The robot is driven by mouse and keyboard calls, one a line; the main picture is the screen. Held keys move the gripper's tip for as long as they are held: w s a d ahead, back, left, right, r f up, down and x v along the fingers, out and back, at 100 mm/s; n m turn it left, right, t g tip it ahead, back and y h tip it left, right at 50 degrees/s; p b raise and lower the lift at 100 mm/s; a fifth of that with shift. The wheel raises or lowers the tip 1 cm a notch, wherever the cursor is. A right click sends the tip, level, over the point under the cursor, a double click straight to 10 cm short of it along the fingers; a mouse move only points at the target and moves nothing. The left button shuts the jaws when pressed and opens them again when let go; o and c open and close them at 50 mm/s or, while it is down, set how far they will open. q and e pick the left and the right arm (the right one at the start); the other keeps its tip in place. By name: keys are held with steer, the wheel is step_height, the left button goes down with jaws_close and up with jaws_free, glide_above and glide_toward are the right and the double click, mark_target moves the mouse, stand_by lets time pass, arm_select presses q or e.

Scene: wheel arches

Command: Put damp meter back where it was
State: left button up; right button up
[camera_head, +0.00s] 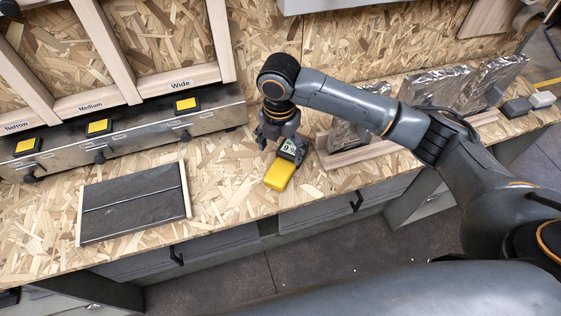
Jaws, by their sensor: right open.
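The damp meter (281,174) has a yellow body and a dark end with a small display reading digits. It lies on the wooden-chip workbench (225,205), right of the dark slate panel. My right gripper (274,146) points down just behind the meter, close to its dark display end. It is open, and I cannot tell whether a finger touches the meter. My left gripper is not in view.
A dark panel (134,203) with pale side strips lies on the bench. Behind it stands a metal unit (130,133) with yellow-topped switches under frames labelled Narrow, Medium and Wide. Foil-wrapped slabs (438,90) and grey blocks (515,107) stand at the right. Bench front left of the meter is clear.

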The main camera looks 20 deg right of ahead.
steer(key=shift+r, duration=1.65)
